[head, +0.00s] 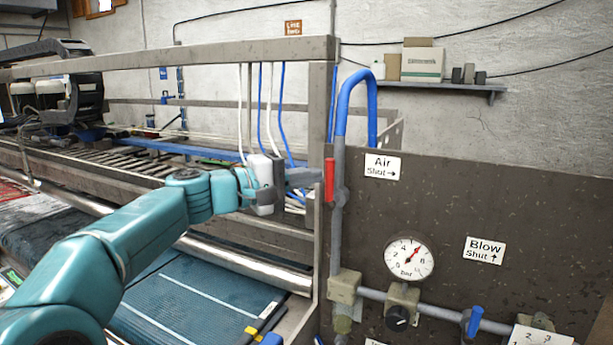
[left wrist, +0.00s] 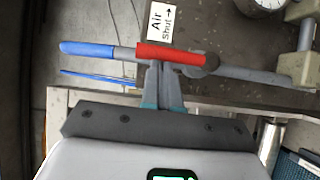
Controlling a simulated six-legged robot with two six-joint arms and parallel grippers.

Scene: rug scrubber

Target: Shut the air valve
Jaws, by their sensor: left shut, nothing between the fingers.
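The air valve's red handle (head: 329,180) stands upright, in line with its grey pipe (head: 338,225). The white "Air Shut →" sign (head: 382,166) is on the panel to its right, with its arrow pointing right. In the left wrist view the red handle (left wrist: 170,53) lies across the picture, with the round valve body (left wrist: 210,64) at its right end. My left gripper (head: 316,177) is shut and empty, just left of the handle. Its fingertips (left wrist: 163,66) are at the handle's side; I cannot tell whether they touch. My right gripper is not in view.
A pressure gauge (head: 408,258), a "Blow Shut ↑" sign (head: 484,250) and a blue-handled valve (head: 474,321) are on the dark panel (head: 540,215). A blue hose (head: 357,85) loops above the pipe. The machine's metal frame post (head: 320,120) stands close to the handle.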

